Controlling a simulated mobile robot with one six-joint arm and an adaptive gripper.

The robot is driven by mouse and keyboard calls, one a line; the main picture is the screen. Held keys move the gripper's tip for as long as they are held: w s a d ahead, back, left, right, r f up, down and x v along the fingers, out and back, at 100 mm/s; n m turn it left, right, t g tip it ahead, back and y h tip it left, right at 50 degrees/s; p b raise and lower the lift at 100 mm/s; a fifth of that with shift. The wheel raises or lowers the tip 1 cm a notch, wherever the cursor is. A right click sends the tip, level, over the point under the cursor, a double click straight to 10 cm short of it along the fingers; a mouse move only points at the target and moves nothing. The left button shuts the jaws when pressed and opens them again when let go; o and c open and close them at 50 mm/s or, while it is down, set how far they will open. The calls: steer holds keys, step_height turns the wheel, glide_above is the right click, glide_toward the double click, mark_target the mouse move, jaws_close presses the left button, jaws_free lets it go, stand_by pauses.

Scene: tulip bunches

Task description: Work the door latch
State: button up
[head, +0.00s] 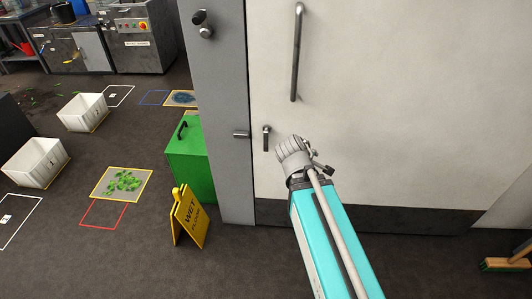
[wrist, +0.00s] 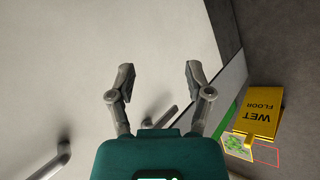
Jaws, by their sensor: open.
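The door (head: 370,100) is a large pale panel that looks shut against its grey frame (head: 223,100). A small dark latch lever (head: 266,138) hangs downward near the door's left edge. My gripper (head: 288,150) is just right of the lever in the head view, and I cannot tell there whether they touch. In the wrist view my gripper (wrist: 160,76) is open, its two fingers apart with only the pale door behind them. A grey bar, likely the lever (wrist: 160,116), shows nearer the gripper's teal body, between the finger bases. A short grey bolt piece (head: 241,134) sits on the frame.
A long vertical handle (head: 297,52) is above the lever. A yellow wet-floor sign (head: 189,216) and a green box (head: 188,165) stand left of the door. A broom (head: 507,264) lies at lower right. White crates (head: 37,163) stand farther left.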

steer(key=w+a+f+n+t+h+b, duration=0.1)
steer(key=w+a+f+n+t+b, duration=0.15)
steer(key=n+b, duration=0.3)
steer(key=n+t+y+b, duration=0.4)
steer(key=n+t+b, duration=0.6)
steer(key=n+b, duration=0.8)
glide_toward(266, 144)
steer(key=s, duration=0.3)
steer(key=shift+a+r+n+g+p, duration=0.1)
steer(key=shift+a+n+g+p, duration=0.2)
steer(key=shift+p, duration=0.2)
steer(key=shift+w, duration=0.15)
steer(key=shift+w+d, duration=0.35)
steer(key=shift+w, duration=1.9)
steer(key=shift+w+d, duration=0.4)
steer(key=shift+w, duration=1.8)
steer(key=shift+w+d, duration=0.35)
steer(key=shift+w, duration=1.9)
jaws_close()
